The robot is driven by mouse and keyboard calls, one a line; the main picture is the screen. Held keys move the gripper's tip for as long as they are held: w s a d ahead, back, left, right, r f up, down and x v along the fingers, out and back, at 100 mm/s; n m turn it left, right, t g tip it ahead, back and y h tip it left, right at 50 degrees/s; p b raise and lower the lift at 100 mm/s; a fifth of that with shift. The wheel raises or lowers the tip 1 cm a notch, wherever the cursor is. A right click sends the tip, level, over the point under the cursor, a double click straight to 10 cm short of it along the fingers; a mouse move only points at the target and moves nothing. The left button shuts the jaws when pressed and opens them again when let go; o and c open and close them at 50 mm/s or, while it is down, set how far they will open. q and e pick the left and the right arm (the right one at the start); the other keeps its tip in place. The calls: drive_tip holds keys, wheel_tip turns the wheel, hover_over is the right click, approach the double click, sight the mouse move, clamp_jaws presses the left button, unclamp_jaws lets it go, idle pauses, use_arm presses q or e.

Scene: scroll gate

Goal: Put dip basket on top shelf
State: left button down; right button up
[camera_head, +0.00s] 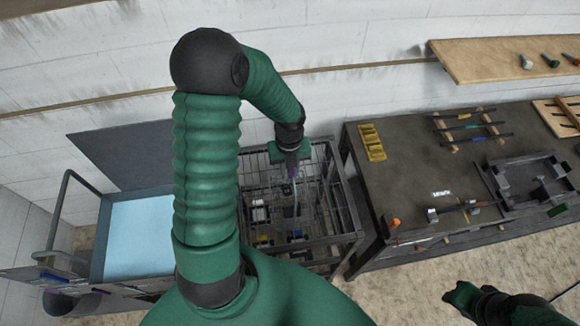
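A wire-mesh rack (345,205) with a dark metal frame stands at the middle, between the basin and the workbench. Its top shelf is a wire grid, partly hidden by my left arm. My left gripper (292,174) points down over the rack. Thin wire shapes show just below its fingers, but I cannot tell whether they are the dip basket or part of the rack. The fingers are too small and dark to show whether they are open or shut. My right gripper (460,297) is low at the right, in front of the workbench, away from the rack; its fingers are unclear.
A basin with light blue liquid (140,235) and a raised dark lid (125,155) stands at the left. A dark workbench (405,180) at the right holds a yellow block (371,142), a tool rack and a metal fixture. A wooden wall shelf (490,62) hangs above it.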

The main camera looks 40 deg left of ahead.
use_arm(q)
drive_tip(key=shift+a+f, duration=0.15)
drive_tip(key=c, duration=1.6)
unclamp_jaws()
drive_tip(key=shift+c, duration=0.2)
drive_tip(key=o, duration=0.4)
drive_tip(key=shift+c, duration=0.2)
drive_tip(key=shift+d, duration=0.25)
